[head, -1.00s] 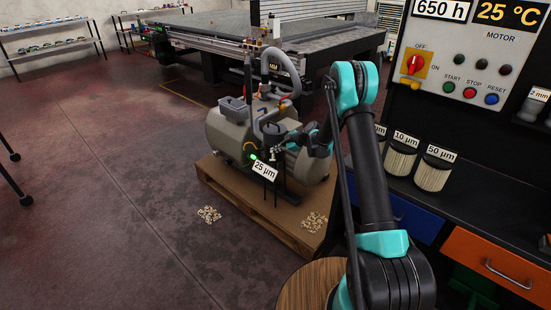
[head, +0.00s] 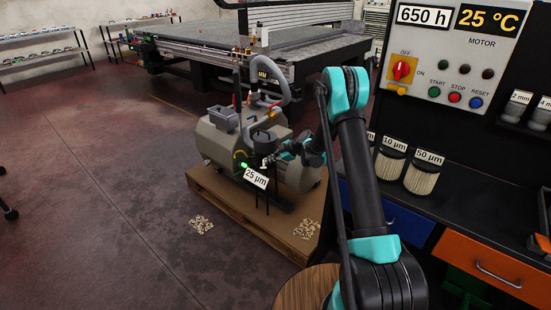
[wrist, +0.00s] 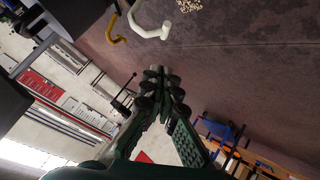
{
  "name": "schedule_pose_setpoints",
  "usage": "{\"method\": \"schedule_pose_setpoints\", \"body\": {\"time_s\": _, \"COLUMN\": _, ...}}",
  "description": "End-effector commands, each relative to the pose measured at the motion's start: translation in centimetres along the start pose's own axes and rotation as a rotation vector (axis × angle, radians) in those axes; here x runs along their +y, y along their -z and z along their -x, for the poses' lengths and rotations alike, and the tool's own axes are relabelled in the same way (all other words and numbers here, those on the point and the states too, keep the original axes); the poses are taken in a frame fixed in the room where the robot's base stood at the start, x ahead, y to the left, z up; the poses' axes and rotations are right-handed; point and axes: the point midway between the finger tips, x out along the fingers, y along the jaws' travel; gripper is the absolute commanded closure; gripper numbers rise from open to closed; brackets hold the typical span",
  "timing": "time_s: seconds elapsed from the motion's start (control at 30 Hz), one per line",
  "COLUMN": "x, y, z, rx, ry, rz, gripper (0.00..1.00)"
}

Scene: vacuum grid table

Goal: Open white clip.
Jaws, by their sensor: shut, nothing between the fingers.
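A white bent clip (wrist: 150,24) shows at the top of the wrist view, beside a yellow hooked piece (wrist: 116,28). My gripper (wrist: 163,76) is shut and empty, below the clip in that view and apart from it. In the head view my gripper (head: 270,160) is at the dark filter canister (head: 264,138) on the grey vacuum pump (head: 217,145). There the clip is too small to make out surely, and I cannot tell whether the gripper touches the canister.
The pump stands on a wooden pallet (head: 225,208). A tag reading 25 µm (head: 256,177) hangs before it. Chip piles lie on the floor (head: 201,225) and pallet (head: 306,228). A workbench with a control panel (head: 452,55) and filters (head: 422,175) is at right.

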Motion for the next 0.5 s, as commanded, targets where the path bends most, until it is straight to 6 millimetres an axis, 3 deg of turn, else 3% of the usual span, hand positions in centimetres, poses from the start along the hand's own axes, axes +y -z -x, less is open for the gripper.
{"method": "schedule_pose_setpoints", "body": {"time_s": 0.1, "x": 0.0, "y": 0.1, "z": -2.5, "rx": 0.001, "ry": 0.001, "rz": 0.002, "gripper": 1.00}}
{"method": "schedule_pose_setpoints", "body": {"time_s": 0.5, "x": 0.0, "y": -2.7, "z": -5.0, "rx": 0.000, "ry": 0.000, "rz": 0.000, "gripper": 1.00}}
